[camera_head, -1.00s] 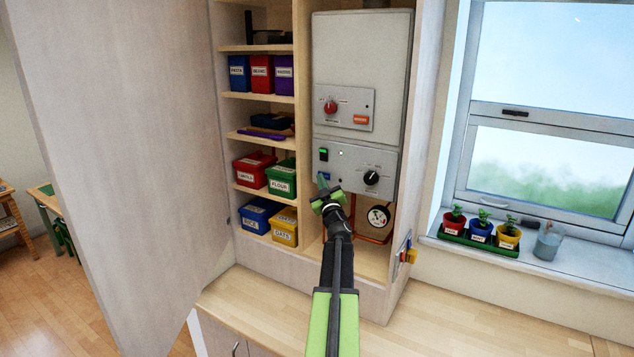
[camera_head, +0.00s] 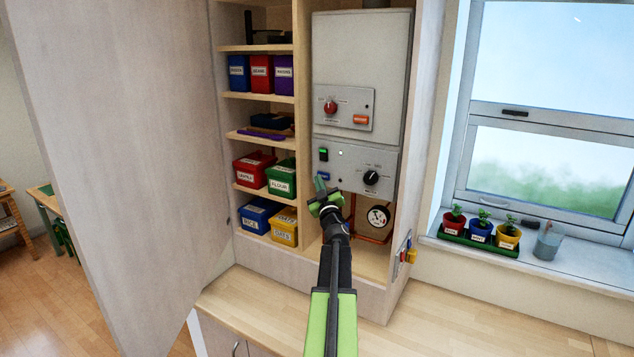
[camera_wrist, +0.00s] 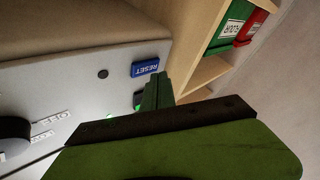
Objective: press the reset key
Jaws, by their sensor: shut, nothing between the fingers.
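The reset key is a blue key with white RESET lettering (camera_wrist: 146,67), low on the grey boiler panel in the wrist view. In the head view the blue key (camera_head: 323,177) shows at the panel's lower left, just above and beside my gripper (camera_head: 321,187). My gripper is shut and empty.
A green-lit switch (camera_head: 323,154) and a black knob (camera_head: 371,178) are on the same panel. A pressure gauge (camera_head: 378,216) hangs below. Shelves with a green flour box (camera_head: 281,180) stand close on the left. An open cabinet door (camera_head: 130,150) fills the left side.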

